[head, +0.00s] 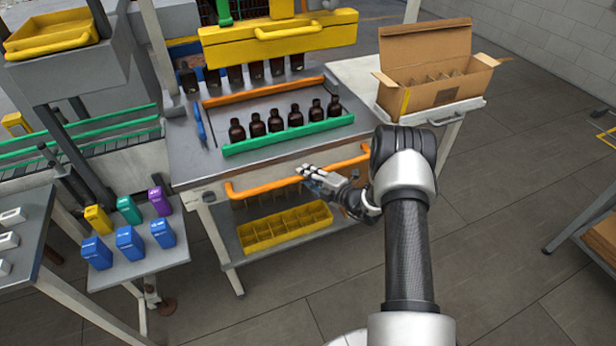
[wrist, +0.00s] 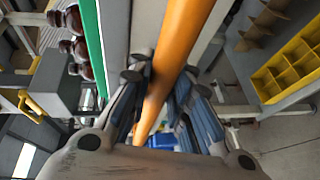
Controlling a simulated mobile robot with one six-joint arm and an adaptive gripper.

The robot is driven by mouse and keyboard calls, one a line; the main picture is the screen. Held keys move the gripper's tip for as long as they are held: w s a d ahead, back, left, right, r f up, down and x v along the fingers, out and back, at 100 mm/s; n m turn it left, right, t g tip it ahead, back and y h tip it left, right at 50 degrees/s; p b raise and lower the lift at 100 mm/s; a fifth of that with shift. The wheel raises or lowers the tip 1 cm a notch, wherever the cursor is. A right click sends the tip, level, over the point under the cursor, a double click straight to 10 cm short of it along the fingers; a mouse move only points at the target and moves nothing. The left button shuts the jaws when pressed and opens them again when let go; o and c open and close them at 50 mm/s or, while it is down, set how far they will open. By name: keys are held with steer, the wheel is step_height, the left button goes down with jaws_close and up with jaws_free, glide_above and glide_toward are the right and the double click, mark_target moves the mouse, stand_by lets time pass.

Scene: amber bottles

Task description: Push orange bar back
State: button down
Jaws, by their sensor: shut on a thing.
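The orange bar (head: 262,188) runs along the front edge of the workbench like a handle, below the green rail. In the wrist view the orange bar (wrist: 182,38) passes between the two fingers of my gripper (wrist: 160,85), which are closed around it. In the head view my gripper (head: 318,180) is at the right half of this bar and hides part of it. A second orange bar (head: 262,92) lies on the bench top behind the row of dark amber bottles (head: 275,121).
A green rail (head: 290,135) stands in front of the bottles. A yellow bin (head: 285,228) with compartments sits on the shelf below. An open cardboard box (head: 425,70) stands at the back right. Small coloured boxes (head: 130,242) stand on a side table at left.

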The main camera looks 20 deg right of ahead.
steer(key=c, duration=1.9)
jaws_free()
steer(key=shift+w+r, duration=0.2)
steer(key=shift+r, duration=0.05)
steer(key=shift+o, duration=1.3)
steer(key=shift+w+f, duration=0.15)
steer(key=shift+f, duration=0.05)
steer(key=shift+o, duration=1)
steer(key=v, duration=1.2)
steer(key=shift+r, duration=0.1)
